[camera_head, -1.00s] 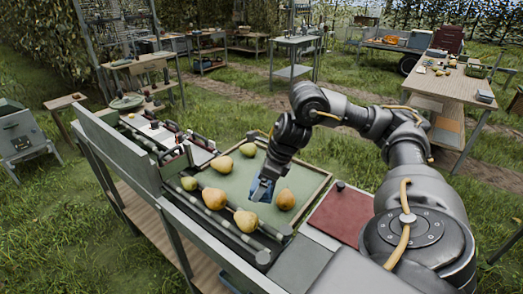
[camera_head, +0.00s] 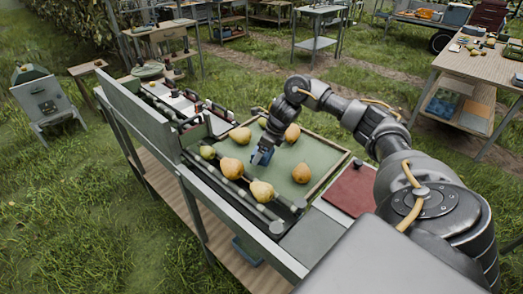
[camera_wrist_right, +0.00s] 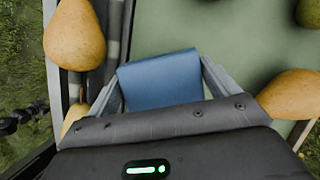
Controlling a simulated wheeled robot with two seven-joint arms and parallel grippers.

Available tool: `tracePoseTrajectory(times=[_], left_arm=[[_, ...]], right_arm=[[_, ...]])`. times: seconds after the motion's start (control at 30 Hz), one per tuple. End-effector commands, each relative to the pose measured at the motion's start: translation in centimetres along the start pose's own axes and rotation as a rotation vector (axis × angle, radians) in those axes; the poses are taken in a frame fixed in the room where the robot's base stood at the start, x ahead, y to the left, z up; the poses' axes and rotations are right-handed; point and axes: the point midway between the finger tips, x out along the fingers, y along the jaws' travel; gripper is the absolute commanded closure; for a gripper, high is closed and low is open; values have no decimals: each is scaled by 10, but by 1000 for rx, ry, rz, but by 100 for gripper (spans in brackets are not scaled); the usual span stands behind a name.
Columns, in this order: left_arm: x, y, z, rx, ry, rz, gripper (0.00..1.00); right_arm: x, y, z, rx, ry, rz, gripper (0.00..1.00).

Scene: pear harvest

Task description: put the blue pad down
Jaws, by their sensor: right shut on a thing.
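The blue pad (camera_wrist_right: 162,80) is between the fingers of my right gripper (camera_wrist_right: 160,85) in the right wrist view, over the green tray surface. In the head view my right gripper (camera_head: 262,155) reaches down over the green tray (camera_head: 278,160), and only a small bit of blue shows at its tip. I cannot tell whether the pad touches the tray. Pears lie around it: one on the tray (camera_head: 301,173), one behind (camera_head: 292,133), and others along the rollers (camera_head: 231,167). My left gripper is not in view.
A red mat (camera_head: 351,188) lies right of the tray, beside a grey panel (camera_head: 310,240). A tall grey rail (camera_head: 128,108) borders the bench on the left. Other tables stand farther back on the grass. Part of the green tray between the pears is clear.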

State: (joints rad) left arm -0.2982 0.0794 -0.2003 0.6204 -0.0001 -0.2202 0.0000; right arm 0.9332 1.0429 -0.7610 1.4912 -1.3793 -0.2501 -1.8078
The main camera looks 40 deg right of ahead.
Motion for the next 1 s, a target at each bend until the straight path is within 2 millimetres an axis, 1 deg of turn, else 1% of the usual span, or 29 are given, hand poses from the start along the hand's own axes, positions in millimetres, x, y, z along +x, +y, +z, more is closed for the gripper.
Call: tracePoseTrajectory(times=[0.27, 0.4, 0.53, 0.8, 0.93, 0.97, 1.0], left_arm=[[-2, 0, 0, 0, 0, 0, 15], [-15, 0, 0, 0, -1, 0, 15], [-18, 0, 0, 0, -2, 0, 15], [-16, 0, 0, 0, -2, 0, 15], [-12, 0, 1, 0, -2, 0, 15], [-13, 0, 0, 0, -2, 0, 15], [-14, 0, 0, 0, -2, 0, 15]], right_arm=[[10, -5, 1, 2, 1, 0, 38], [26, -5, -6, 2, 4, 1, 38], [37, -6, -10, 1, 1, 0, 38], [40, -6, -10, 0, -1, -1, 38], [44, -6, -12, 0, -1, -1, 38], [42, -6, -12, 0, -1, -1, 10], [42, -6, -11, 0, -1, -1, 4]])
